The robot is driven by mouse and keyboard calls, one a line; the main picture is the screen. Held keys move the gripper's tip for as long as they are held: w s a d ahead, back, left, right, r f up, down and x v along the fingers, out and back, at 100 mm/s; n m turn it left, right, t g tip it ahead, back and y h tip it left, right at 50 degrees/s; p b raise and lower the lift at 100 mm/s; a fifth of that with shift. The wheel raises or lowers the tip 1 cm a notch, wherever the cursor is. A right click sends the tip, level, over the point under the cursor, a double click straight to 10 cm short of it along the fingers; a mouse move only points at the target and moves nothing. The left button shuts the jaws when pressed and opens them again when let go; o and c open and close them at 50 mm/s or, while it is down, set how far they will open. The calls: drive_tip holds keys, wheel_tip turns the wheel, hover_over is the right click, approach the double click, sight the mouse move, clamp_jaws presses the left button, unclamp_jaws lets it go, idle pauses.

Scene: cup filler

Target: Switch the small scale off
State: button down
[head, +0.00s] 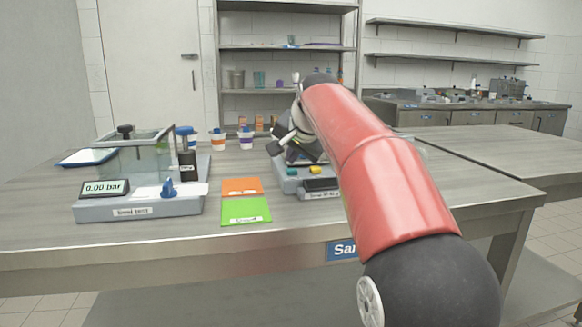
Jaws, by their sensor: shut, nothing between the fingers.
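A low grey device (290,186), perhaps the small scale, stands on the bench right of centre. It has a yellow button (315,170), a green button (289,172) and a dark panel (321,184) with no readable digits. A front label is too small to read. My red arm covers its right side. My gripper (284,146) is over the back left of this device, partly hidden by my own wrist. It is shut and empty. I cannot tell whether it touches anything.
At left stands a grey unit (140,210) with a display (104,187) reading 0.00 bar, a clear chamber and a blue knob. Orange (242,186) and green (246,211) cards lie between the devices. Several small cups (246,141) stand behind.

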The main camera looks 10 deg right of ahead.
sight(293, 171)
wheel_tip(293, 171, up, 3)
drive_tip(key=p, duration=0.3)
drive_tip(key=shift+r, duration=1.5)
drive_tip(key=s+f+n+g, duration=0.1)
drive_tip(key=s+f+n, duration=0.1)
drive_tip(key=s+f, duration=0.7)
drive_tip(key=s+f+n+g, duration=0.1)
drive_tip(key=s+f+n, duration=0.2)
drive_tip(key=s+f, duration=0.6)
drive_tip(key=s+f+n+g+h, duration=0.1)
drive_tip(key=s+f, duration=0.8)
drive_tip(key=s, duration=0.9)
drive_tip(key=shift+s+n+g, duration=0.3)
drive_tip(key=shift+s+n, duration=0.05)
drive_tip(key=shift+n, duration=0.55)
